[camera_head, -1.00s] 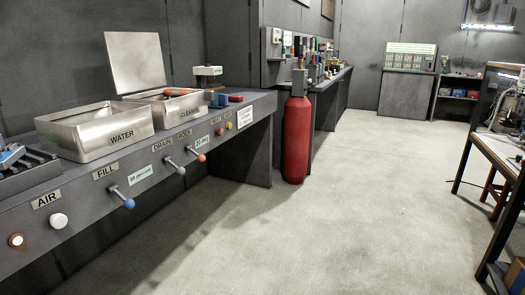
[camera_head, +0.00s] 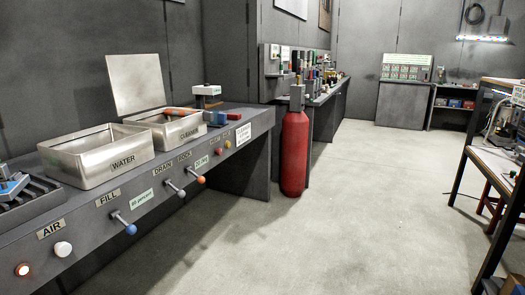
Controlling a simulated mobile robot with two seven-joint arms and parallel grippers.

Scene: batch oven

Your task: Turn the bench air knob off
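The AIR label (camera_head: 51,229) is on the front face of the grey wash bench (camera_head: 90,245) at the left. Below the label are a white round knob (camera_head: 62,249) and, to its left, a glowing white button with an orange-red ring (camera_head: 23,269). I cannot tell from this view which position the white knob is in. Neither of my grippers shows in the view.
Steel WATER (camera_head: 97,172) and CLEANER (camera_head: 178,133) tanks stand on top. A red gas cylinder (camera_head: 294,152) stands beyond. The floor (camera_head: 320,240) is clear.

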